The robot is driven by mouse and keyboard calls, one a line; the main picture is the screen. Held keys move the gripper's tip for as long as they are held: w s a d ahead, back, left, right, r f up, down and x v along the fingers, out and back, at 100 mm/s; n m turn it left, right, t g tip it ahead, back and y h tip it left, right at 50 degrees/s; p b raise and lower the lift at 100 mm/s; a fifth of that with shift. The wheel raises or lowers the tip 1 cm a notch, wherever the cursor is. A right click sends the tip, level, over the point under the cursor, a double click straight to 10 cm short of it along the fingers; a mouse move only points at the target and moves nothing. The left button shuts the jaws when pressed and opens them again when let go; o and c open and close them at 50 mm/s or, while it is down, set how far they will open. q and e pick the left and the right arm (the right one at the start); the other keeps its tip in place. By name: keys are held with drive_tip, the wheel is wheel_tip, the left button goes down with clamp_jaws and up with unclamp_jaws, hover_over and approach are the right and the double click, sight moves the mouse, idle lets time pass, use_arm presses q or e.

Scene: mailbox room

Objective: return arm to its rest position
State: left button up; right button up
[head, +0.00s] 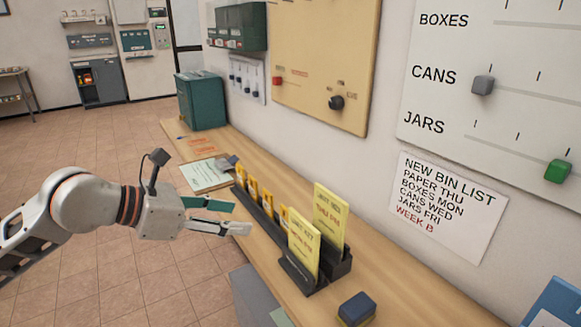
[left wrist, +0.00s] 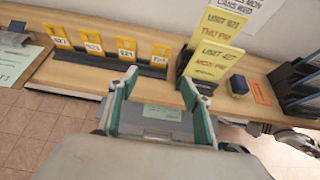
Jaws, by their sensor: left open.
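My left gripper (head: 240,218) reaches in from the left in the head view. Its jaws are apart with nothing between them, near the front edge of the wooden counter (head: 377,296) and beside the black card rack (head: 265,216). In the left wrist view the two fingers of the left gripper (left wrist: 163,84) are spread, with the counter's front edge beyond them. My right gripper does not show in the head view.
Several yellow tags stand in the rack, with two taller yellow cards (head: 331,218) (head: 303,243) at its near end. A dark blue block (head: 357,309) lies nearby. A green box (head: 201,101) stands at the far end. Tiled floor (head: 110,272) lies open left of the counter.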

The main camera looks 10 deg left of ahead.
use_arm(q)
drive_tip(key=s+d+r+n+t+h, duration=0.3)
drive_tip(key=s+d+r+n+h, duration=0.2)
drive_tip(key=d+r+h, duration=0.35)
drive_tip(key=w+a+f+n+t+y, duration=0.1)
drive_tip(key=w+a+n+t+y, duration=0.1)
drive_tip(key=a+n+t+y, duration=0.75)
drive_tip(key=s+a+f+n+g+y, duration=0.1)
drive_tip(key=a+f+n+g+y, duration=0.1)
drive_tip(key=a+f+n+y, duration=0.5)
drive_tip(key=a+f+n+g+y, duration=0.1)
drive_tip(key=a+f+n+y, duration=0.3)
drive_tip(key=f+n, duration=0.7)
drive_tip(key=s+a+f+n+g+y, duration=0.15)
drive_tip(key=s+f+n+g, duration=0.35)
drive_tip(key=s+f+g, duration=1.25)
drive_tip(key=d+f+n+t+h+p, duration=0.3)
drive_tip(key=d+f+t+h+p, duration=0.2)
drive_tip(key=d+f+t, duration=0.5)
drive_tip(key=d+h, duration=0.2)
drive_tip(key=d, duration=0.3)
drive_tip(key=shift+w+d+p, duration=0.2)
drive_tip(key=shift+d+p, duration=0.2)
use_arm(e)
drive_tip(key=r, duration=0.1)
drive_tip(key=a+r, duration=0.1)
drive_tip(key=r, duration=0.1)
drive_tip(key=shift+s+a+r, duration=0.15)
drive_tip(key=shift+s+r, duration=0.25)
